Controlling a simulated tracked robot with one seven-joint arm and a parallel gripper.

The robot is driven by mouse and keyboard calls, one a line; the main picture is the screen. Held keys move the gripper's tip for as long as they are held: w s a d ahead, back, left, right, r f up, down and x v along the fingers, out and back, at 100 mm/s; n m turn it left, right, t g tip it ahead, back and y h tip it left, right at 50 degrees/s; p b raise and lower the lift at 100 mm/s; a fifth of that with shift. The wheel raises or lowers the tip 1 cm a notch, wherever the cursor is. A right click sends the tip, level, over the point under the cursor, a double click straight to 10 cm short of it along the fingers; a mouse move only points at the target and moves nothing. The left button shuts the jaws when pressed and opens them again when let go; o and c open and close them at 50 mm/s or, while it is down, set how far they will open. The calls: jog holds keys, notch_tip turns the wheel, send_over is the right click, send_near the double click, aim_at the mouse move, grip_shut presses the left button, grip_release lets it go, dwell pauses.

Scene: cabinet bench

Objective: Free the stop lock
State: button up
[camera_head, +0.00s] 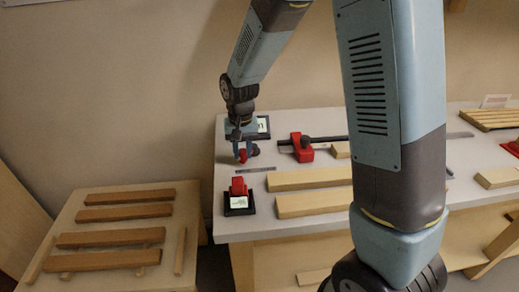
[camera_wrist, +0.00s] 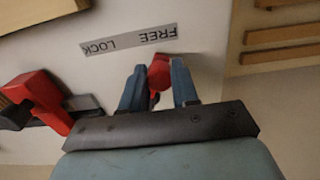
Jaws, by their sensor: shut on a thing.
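My gripper (camera_head: 240,147) is at the left end of the bench, pointing down, with its fingers around a small red piece (camera_head: 242,156). In the wrist view, the two blue fingers of my gripper (camera_wrist: 158,85) stand on either side of the red piece (camera_wrist: 159,71) and are shut on it. Its lower part is hidden between the fingers. A grey strip (camera_wrist: 128,39) reading "FREE LOCK" lies on the bench beside it; it also shows in the head view (camera_head: 255,169). A red block (camera_head: 302,147) with a dark knob sits on a dark rail to the right.
A red item on a black pad (camera_head: 238,206) stands near the front left corner. A dark framed plate (camera_head: 263,124) is behind my gripper. Wooden bars (camera_head: 308,178) lie on the bench to the right. A lower wooden table (camera_head: 110,265) with several slats stands at the left.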

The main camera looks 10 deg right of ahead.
jog(key=shift+w+a, duration=0.2)
jog(key=shift+a, duration=0.1)
dwell(0.4)
jog(key=o, duration=0.7)
jog(key=shift+r, duration=4.5)
